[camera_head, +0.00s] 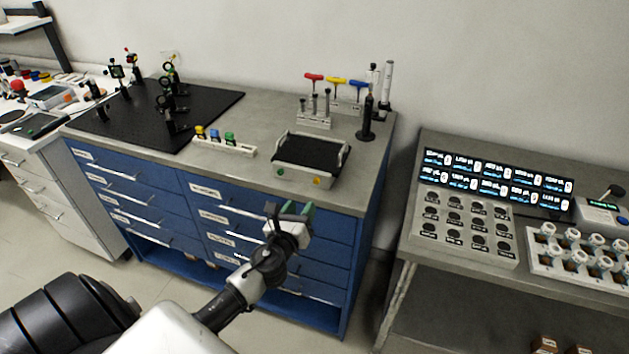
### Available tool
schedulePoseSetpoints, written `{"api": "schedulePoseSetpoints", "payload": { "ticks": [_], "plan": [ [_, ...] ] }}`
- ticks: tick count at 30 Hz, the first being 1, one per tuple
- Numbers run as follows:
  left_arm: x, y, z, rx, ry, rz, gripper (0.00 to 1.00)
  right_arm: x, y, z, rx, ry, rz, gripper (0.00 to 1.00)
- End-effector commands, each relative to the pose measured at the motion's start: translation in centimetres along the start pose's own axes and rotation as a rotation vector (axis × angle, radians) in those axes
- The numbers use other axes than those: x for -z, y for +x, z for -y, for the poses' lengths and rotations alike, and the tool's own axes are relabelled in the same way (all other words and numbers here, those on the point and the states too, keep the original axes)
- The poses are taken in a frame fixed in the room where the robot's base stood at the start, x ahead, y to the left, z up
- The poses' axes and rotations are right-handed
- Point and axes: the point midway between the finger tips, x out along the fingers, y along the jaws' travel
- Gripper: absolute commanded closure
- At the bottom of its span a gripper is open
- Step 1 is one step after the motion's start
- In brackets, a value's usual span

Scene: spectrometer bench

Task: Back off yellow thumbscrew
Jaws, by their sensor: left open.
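A black optical breadboard (205,105) lies on the left of the blue cabinet's top. Several small black optic mounts stand on it; one at the back (131,62) carries small coloured knobs, too small to tell apart. A yellow-topped piece (199,132) stands in a white rack (222,146) at the breadboard's front right; I cannot tell whether it is a thumbscrew. My left gripper (290,212) is open and empty, in front of the cabinet's upper drawers, below the bench top and apart from the breadboard. My right gripper is not in view.
A black-floored tray (312,153) sits near the bench's front edge. Behind it are T-handled drivers (335,83) and a dark post (367,115). A side bench at right holds lit displays (495,180) and a rack of white-capped vials (580,255). A white bench stands far left.

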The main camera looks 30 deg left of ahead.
Motion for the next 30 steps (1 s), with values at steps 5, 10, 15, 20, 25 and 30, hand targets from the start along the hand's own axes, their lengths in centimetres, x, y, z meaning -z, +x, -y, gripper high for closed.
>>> {"api": "schedulePoseSetpoints", "payload": {
  "ticks": [5, 10, 15, 20, 25, 30],
  "plan": [
    [0.0, 3.2, 0.1, -0.001, -0.003, 0.0, 0.57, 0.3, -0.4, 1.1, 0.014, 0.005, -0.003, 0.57],
    [0.1, 6.5, 0.0, -0.002, -0.007, -0.002, 0.57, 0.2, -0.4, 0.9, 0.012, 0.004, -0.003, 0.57],
    [0.2, 8.8, 0.0, -0.002, -0.006, -0.002, 0.57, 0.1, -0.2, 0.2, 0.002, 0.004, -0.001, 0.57],
    [0.2, 9.7, 0.0, -0.001, -0.007, -0.004, 0.57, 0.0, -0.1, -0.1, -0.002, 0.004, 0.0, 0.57],
    [0.3, 9.9, 0.0, -0.001, -0.007, -0.005, 0.57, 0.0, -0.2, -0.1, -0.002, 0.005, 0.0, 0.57],
    [0.3, 9.8, 0.0, -0.001, -0.007, -0.005, 0.66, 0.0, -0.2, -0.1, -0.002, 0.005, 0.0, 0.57]
  ]
}}
